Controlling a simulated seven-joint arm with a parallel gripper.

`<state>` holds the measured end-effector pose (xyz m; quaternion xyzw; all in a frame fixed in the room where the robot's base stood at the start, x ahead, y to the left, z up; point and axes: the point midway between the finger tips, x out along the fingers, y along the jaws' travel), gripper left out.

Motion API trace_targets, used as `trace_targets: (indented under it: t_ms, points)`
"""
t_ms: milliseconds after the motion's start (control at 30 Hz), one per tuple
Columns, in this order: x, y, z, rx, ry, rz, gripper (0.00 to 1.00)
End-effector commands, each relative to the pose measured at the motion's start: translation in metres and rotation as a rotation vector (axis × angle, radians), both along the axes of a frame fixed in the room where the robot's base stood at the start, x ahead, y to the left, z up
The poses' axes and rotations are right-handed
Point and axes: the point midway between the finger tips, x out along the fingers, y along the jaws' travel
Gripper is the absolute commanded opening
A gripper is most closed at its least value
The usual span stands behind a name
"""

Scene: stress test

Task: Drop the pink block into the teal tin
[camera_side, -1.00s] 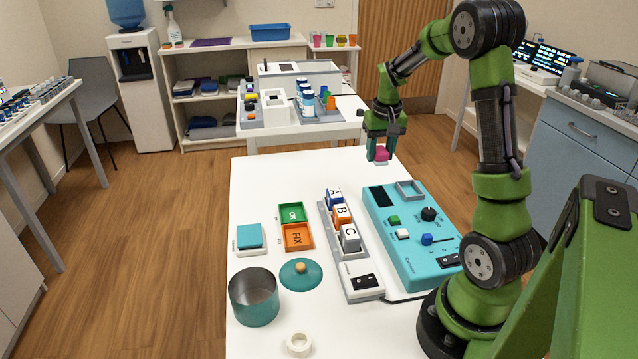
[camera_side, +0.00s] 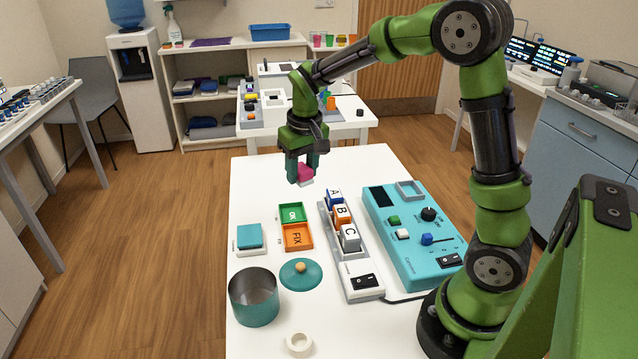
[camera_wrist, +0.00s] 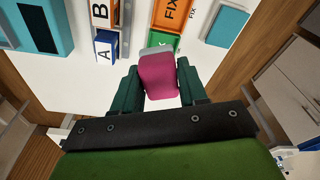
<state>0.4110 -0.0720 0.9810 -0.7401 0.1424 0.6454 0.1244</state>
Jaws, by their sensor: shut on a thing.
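My gripper (camera_side: 302,168) is shut on the pink block (camera_side: 305,172) and holds it above the far part of the white table. In the wrist view the pink block (camera_wrist: 158,78) sits between the two dark green fingers, with a grey part at its far end. The teal tin (camera_side: 254,298) stands open at the table's near left, well away from my gripper. Its inside looks empty where visible. Its teal lid (camera_side: 300,275) with a tan knob lies on the table just right of it.
Between my gripper and the tin are a green OK tray (camera_side: 292,213), an orange FIX tray (camera_side: 297,238) and a teal-topped block (camera_side: 249,237). A rack of lettered blocks (camera_side: 341,222) and a teal control panel (camera_side: 412,240) are to the right. A white ring (camera_side: 299,344) lies in front.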

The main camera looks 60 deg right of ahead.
Motion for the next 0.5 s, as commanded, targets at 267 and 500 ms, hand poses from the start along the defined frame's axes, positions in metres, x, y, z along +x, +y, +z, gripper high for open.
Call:
trace_targets:
  t_ms: [267, 500]
  points:
    - [-0.012, 0.139, 0.014, 0.007, 0.007, 0.044, 0.18]
    - [-0.045, 0.213, 0.023, 0.007, 0.012, -0.075, 0.18]
